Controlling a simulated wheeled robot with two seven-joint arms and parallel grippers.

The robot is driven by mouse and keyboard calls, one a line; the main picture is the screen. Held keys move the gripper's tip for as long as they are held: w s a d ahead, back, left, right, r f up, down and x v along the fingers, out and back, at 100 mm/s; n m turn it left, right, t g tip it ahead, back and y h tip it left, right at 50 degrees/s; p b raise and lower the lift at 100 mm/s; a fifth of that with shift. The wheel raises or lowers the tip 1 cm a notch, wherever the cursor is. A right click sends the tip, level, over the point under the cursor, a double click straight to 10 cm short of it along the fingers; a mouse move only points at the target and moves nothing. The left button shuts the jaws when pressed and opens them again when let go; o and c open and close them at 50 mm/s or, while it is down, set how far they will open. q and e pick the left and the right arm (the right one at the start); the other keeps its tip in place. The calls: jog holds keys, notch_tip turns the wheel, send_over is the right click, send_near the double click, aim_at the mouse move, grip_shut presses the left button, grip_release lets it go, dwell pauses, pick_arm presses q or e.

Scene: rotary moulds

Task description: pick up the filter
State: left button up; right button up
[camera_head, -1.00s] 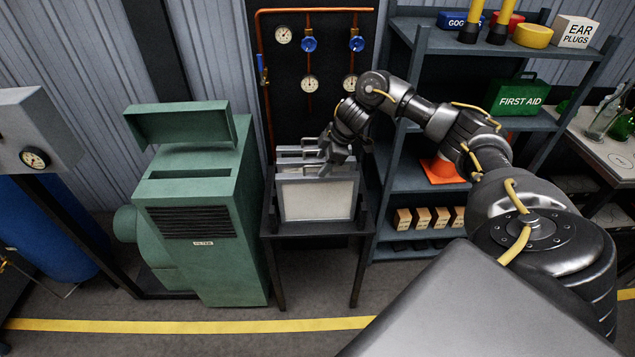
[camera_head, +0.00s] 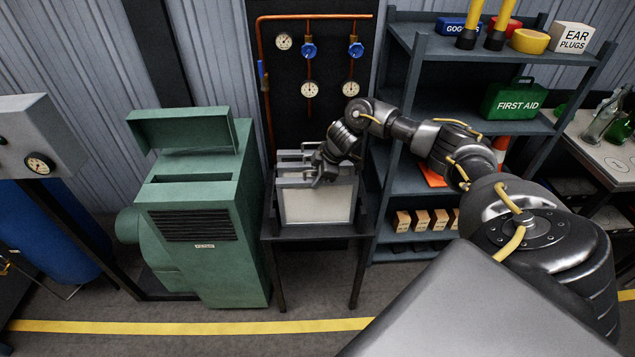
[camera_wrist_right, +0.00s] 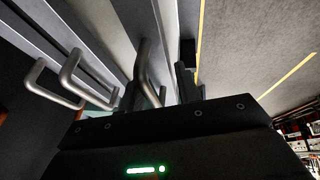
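Several flat grey-framed filters with bar handles on top stand upright in a row on a dark stand (camera_head: 275,237). The front filter (camera_head: 315,205) shows its pale face. My right gripper (camera_head: 322,178) is at the top of this front filter, pointing down over its handle. In the right wrist view, the front handle (camera_wrist_right: 147,72) lies between the two spread fingers of the gripper (camera_wrist_right: 160,90), with a gap on the right finger's side. Two other handles (camera_wrist_right: 85,80) show to the left, outside the fingers. My left gripper is not in view.
A green filter housing (camera_head: 205,225) with a raised lid (camera_head: 185,130) and an open top slot stands left of the stand. Copper pipes and gauges (camera_head: 310,88) are behind. A shelf unit (camera_head: 415,45) with boxes is close on the right.

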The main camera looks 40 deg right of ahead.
grip_shut()
